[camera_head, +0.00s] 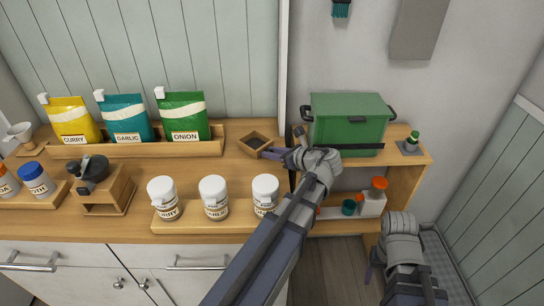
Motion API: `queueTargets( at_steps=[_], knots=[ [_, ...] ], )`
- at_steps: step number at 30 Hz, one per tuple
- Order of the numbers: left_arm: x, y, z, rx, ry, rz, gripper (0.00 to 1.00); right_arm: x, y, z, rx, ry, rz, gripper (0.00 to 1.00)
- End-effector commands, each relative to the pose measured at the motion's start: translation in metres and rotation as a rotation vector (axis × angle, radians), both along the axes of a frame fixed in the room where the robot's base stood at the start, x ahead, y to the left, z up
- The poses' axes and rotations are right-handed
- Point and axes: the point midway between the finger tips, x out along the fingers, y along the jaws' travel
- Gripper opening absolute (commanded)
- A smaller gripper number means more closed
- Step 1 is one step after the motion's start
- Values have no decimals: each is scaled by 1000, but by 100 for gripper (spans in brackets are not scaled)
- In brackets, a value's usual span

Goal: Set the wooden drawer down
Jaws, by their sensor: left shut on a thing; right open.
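The wooden drawer (254,141) is a small, open-topped square box near the back of the wooden counter (232,172), right of the onion packet. My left gripper (268,152) is shut on its right side. The drawer looks level and empty; I cannot tell whether it touches the counter or hangs just above it. A hand grinder (106,192) with a wooden base stands at the left of the counter. My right gripper (372,266) is low at the right, away from the drawer, with its fingers partly hidden.
Yellow, teal and green packets (184,117) stand in a wooden tray (130,149) at the back. Three white-lidded jars (213,195) stand on a board in front. A green box (347,120) stands just right of my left gripper. Bare counter lies left of the drawer.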

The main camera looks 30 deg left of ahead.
Motion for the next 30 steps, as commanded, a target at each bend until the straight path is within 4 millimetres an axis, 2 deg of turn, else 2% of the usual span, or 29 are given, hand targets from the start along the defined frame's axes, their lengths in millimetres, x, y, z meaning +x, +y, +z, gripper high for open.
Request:
queueTargets(
  at_steps=[7, 8, 15, 26, 30],
  knots=[
    [0, 0, -3, 0, 0, 0, 0, 0, 0, -3, 0, 0, 0, 65],
    [0, 0, -3, 0, 0, 0, 30, 0, 0, -3, 0, 0, 0, 65],
    [0, 0, -2, 0, 0, 0, 57, 0, 0, -2, 0, 0, 0, 65],
    [0, -1, 4, 0, 0, 0, 59, 0, 0, 4, 0, 0, 0, 65],
    [-5, -22, 14, 0, 0, -4, 59, 0, 0, 14, 0, 0, 0, 65]
  ],
)
